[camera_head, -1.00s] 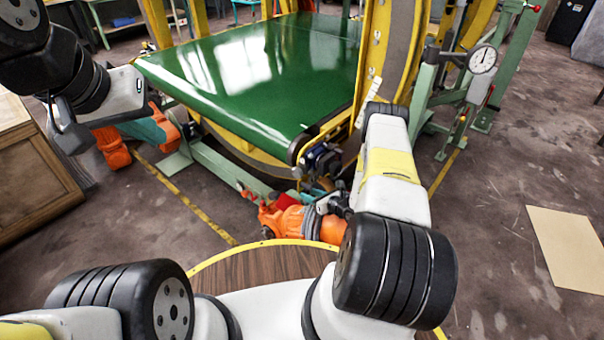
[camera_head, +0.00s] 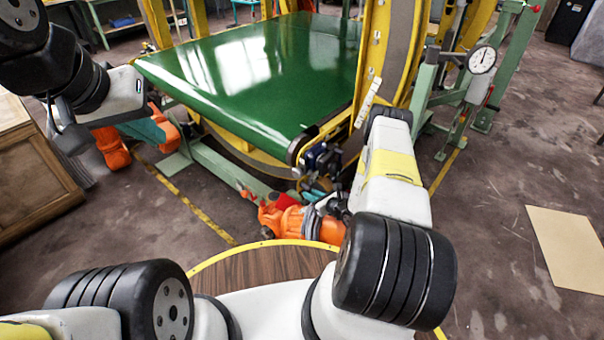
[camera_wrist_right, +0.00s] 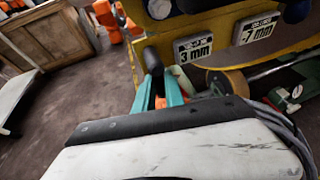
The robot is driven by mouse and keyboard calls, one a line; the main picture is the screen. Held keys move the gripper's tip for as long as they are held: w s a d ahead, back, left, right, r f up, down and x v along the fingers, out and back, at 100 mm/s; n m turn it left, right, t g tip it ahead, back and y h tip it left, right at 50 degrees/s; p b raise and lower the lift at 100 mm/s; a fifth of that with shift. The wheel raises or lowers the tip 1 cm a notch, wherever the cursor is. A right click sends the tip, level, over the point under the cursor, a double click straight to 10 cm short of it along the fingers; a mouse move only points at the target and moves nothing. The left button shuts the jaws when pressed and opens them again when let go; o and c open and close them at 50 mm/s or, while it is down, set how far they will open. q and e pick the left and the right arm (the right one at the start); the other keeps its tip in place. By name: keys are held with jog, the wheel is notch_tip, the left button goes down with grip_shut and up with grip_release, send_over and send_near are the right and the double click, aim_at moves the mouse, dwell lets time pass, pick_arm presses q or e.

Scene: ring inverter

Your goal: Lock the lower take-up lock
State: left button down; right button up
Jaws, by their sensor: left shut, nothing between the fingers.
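In the right wrist view, the two teal fingers of my right gripper (camera_wrist_right: 163,84) reach up to a black rounded handle-like part (camera_wrist_right: 152,58) beside the yellow frame. A gap shows between the fingers near their base, but I cannot tell if the tips grip that part. In the head view my right forearm hides much of this gripper, beside the dark take-up mechanism (camera_head: 318,160) at the conveyor's near corner. I cannot make out the lock's position. My left gripper (camera_head: 148,131) is shut and empty at the left, away from the conveyor.
The green conveyor belt (camera_head: 260,80) fills the middle, with the yellow frame (camera_wrist_right: 225,40) at its side. Plates reading 3 mm (camera_wrist_right: 195,50) and -7 mm (camera_wrist_right: 257,30) sit on the frame. A wooden cabinet (camera_head: 35,180) stands left.

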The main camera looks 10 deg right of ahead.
jog(key=o, duration=0.4)
jog(key=v, duration=0.7)
jog(key=shift+s+d+r, duration=0.15)
jog(key=shift+s+d, duration=0.1)
jog(key=shift+s, duration=0.05)
